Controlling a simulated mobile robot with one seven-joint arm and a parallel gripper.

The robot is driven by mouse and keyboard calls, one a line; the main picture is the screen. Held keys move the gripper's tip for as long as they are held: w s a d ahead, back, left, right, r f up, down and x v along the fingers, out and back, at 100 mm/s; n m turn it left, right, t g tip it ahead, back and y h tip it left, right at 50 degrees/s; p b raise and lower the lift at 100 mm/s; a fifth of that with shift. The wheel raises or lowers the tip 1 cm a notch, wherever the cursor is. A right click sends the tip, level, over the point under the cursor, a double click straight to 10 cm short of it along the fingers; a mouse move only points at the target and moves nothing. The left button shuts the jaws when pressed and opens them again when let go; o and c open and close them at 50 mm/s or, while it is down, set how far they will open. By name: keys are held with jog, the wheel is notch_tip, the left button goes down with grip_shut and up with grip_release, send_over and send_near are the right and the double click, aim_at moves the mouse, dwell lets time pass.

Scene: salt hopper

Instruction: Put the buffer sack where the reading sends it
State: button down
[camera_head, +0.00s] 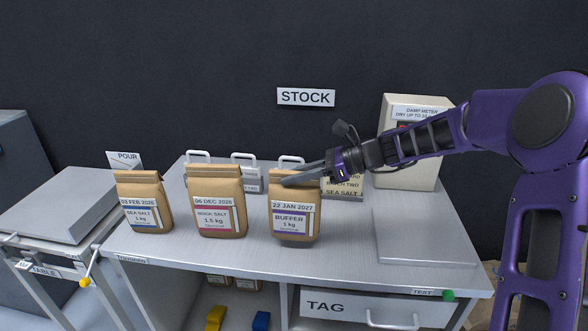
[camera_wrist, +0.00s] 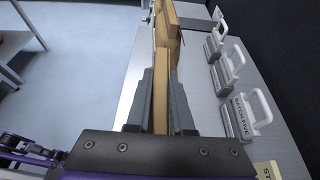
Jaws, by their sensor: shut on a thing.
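The buffer sack (camera_head: 292,213) is a brown paper sack labelled "22 JAN 2027 BUFFER 1 kg". It stands upright at the right of a row of three sacks on the grey bench. My gripper (camera_head: 303,180) reaches in from the right and is shut on its folded top. In the wrist view the sack (camera_wrist: 161,92) shows between both fingers. A dark patch shows under its base; I cannot tell whether it touches the bench. The damp meter (camera_head: 413,112), marked "DRY UP TO" a number I cannot read, stands at the back right. My arm partly hides its front, and no reading is legible.
Handled grey blocks (camera_wrist: 245,115), one marked "BATCH FIVE", stand behind. A "STOCK" sign (camera_head: 306,97) is on the wall. A "TAG" drawer (camera_head: 362,307) is below. The bench's right front (camera_head: 425,250) is clear.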

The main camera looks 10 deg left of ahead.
jog(key=shift+f, duration=1.45)
jog(key=c, duration=0.8)
grip_release()
jog(key=shift+f+b, duration=0.1)
jog(key=shift+b, duration=0.2)
jog(key=shift+d+r, duration=0.1)
jog(key=shift+r, duration=0.1)
jog(key=p+v, duration=0.1)
jog(key=v, duration=1)
jog(key=shift+d+r+p, duration=0.15)
jog(key=shift+d+p, duration=0.2)
jog(key=shift+p, duration=0.05)
